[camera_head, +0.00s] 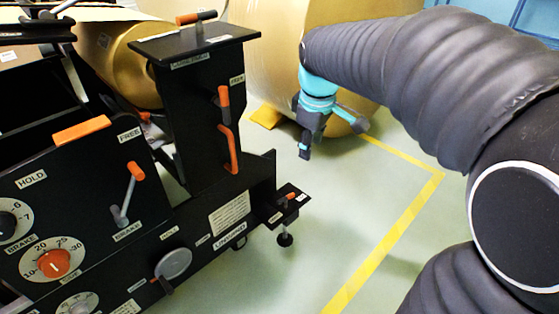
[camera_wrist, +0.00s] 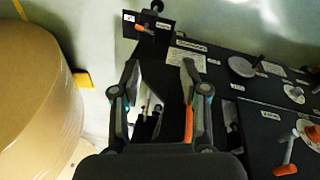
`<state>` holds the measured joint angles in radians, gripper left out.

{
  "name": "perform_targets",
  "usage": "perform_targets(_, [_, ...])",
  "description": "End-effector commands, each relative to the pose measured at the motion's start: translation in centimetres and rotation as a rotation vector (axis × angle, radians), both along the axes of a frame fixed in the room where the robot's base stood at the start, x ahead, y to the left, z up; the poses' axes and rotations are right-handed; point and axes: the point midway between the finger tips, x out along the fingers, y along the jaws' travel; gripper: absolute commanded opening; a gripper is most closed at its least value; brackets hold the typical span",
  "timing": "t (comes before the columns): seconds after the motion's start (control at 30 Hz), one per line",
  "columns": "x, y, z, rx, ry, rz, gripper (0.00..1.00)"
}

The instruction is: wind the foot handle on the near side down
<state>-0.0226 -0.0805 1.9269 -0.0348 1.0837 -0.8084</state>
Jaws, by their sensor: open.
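The foot handle (camera_head: 289,197) is a small orange-tipped crank on a black bracket at the machine's lower right corner. A dark round foot (camera_head: 285,239) hangs under that bracket. In the wrist view the foot handle (camera_wrist: 145,30) sits on the small black plate at the top, beyond my fingertips. My gripper (camera_head: 332,138) is open and empty, above and to the right of the handle in the head view, and clear of it. Its two spread fingers also show in the wrist view (camera_wrist: 160,72).
The black machine (camera_head: 196,145) fills the left, with an orange brake lever (camera_head: 136,172), dials and an upright orange grip (camera_head: 228,150). A large kraft roll (camera_head: 275,55) stands behind my gripper. Pale floor (camera_head: 345,215) with yellow tape (camera_head: 388,243) is clear right of the bracket.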

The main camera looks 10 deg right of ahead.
Motion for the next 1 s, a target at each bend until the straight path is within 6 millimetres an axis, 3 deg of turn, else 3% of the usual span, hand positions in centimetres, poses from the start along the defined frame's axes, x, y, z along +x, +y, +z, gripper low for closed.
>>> perform_targets(0.1, [4.2,0.1,-1.9,-0.033,0.061,0.147,0.44])
perform_targets(0.37, [12.2,0.3,-7.0,-0.085,0.182,0.481,0.44])
perform_targets(0.6, [18.4,0.5,-14.1,-0.098,0.292,0.793,0.44])
perform_targets(0.8, [21.9,0.8,-20.1,-0.088,0.366,1.023,0.44])
perform_targets(1.0, [23.3,0.9,-23.4,-0.077,0.401,1.15,0.44])
